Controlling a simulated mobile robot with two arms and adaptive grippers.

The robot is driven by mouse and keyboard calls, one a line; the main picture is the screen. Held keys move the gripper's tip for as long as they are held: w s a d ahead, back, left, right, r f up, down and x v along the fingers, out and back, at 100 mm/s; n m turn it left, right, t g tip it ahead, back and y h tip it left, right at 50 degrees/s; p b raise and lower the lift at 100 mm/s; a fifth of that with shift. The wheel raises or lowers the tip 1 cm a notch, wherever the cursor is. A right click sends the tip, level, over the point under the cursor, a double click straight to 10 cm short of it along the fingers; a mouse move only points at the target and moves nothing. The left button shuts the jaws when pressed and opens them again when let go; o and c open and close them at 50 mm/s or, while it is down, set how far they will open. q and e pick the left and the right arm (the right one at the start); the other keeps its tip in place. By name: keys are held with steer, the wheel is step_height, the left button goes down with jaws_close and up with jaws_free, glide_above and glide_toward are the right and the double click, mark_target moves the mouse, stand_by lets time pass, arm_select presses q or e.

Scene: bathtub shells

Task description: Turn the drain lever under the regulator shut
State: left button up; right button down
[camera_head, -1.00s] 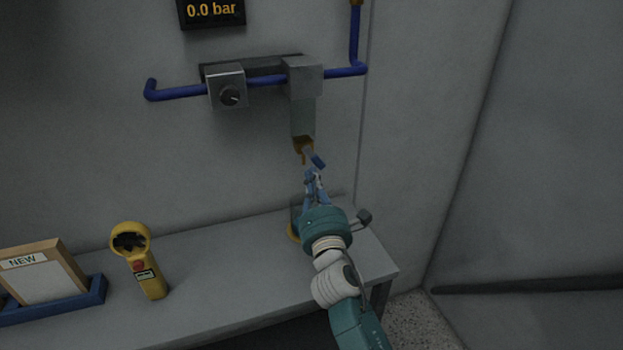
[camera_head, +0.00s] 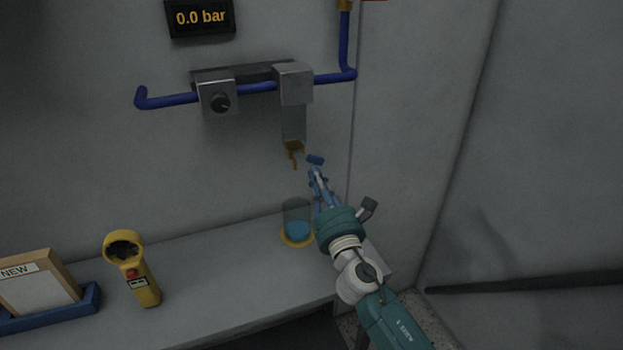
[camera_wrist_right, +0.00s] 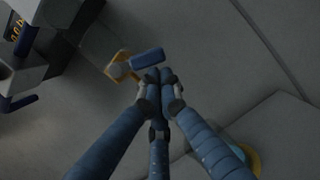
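The regulator's clear bowl (camera_head: 293,124) hangs under the right grey block (camera_head: 293,83). Below it is a brass drain valve (camera_head: 293,147) with a short spout pointing down. The drain lever's blue handle (camera_head: 315,159) sticks out to the right of the valve. It also shows in the right wrist view (camera_wrist_right: 147,58), just beyond my fingertips. My right gripper (camera_head: 314,172) comes up from below right. Its blue fingers are together (camera_wrist_right: 160,76) right at the handle, with nothing visible between them; I cannot tell whether they touch it. My left gripper is not in view.
A glass (camera_head: 297,214) with blue liquid stands on a yellow ring on the shelf (camera_head: 220,285), beside my right gripper. A knob block (camera_head: 217,93), blue pipe (camera_head: 172,99) and 0.0 bar display (camera_head: 200,18) are above. A yellow handheld device (camera_head: 136,276) and framed sign (camera_head: 38,283) stand left.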

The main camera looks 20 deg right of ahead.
steer(key=shift+d+r+n+y+p, duration=0.2)
steer(key=shift+d+r+n+y, duration=0.1)
steer(key=shift+n, duration=0.5)
steer(key=shift+d+r+n+y+p, duration=0.2)
steer(key=shift+d+r+n+y, duration=0.1)
steer(key=shift+n, duration=0.5)
steer(key=shift+d+r+n+y+p, duration=0.2)
steer(key=shift+n+y, duration=0.1)
steer(key=shift+n, duration=0.5)
